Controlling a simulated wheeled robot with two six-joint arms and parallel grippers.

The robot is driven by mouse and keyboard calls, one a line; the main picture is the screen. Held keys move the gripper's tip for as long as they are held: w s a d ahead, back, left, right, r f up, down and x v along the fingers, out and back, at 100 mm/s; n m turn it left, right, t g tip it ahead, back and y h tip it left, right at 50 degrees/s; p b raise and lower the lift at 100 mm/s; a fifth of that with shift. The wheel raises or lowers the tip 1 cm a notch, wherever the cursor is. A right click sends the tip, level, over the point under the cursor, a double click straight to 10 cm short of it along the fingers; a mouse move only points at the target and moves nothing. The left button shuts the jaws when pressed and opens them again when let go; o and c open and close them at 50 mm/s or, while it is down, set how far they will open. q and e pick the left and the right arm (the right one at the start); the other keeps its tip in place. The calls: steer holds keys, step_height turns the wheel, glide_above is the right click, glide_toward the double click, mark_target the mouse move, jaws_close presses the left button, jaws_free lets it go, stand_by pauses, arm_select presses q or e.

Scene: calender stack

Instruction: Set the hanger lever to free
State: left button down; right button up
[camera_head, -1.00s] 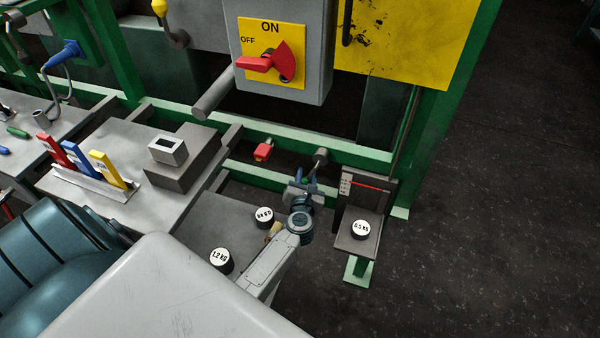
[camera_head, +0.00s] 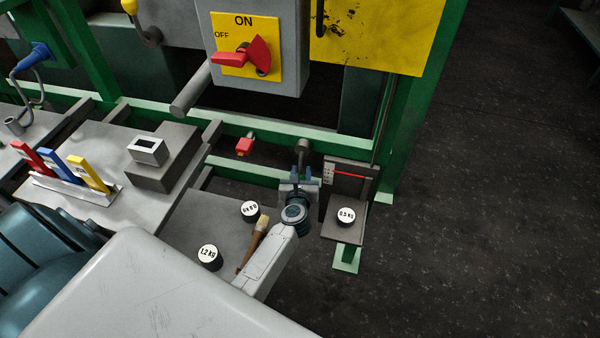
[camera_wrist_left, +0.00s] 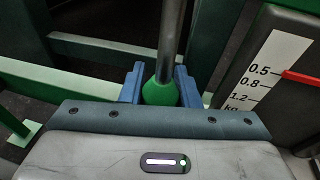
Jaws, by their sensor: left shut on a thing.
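The hanger lever, a metal rod with a green knob (camera_wrist_left: 160,92), stands upright in the left wrist view. In the head view its grey upper part (camera_head: 302,148) shows beside the small scale. My left gripper (camera_head: 299,180) is shut on the green knob, with one blue finger on each side in the left wrist view (camera_wrist_left: 160,84). In the head view the gripper and wrist hide most of the knob. No free or locked mark for the lever can be read. My right gripper is not in view.
The scale plate (camera_head: 337,185) with a red pointer stands just right of the gripper, with a 0.5 kg weight (camera_head: 346,215) before it. More weights (camera_head: 208,257) and a brush (camera_head: 254,243) lie on the grey shelf. A red-knobbed lever (camera_head: 245,145) is to the left.

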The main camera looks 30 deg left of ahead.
arm_select(q)
steer(key=shift+d, duration=0.1)
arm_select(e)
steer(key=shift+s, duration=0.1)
arm_select(q)
steer(key=c, duration=1.2)
jaws_free()
steer(key=shift+o, duration=0.5)
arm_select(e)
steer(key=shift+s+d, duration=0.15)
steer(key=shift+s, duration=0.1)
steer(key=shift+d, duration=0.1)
arm_select(q)
steer(key=shift+s+d, duration=0.15)
steer(key=shift+s, duration=0.2)
steer(key=v, duration=1)
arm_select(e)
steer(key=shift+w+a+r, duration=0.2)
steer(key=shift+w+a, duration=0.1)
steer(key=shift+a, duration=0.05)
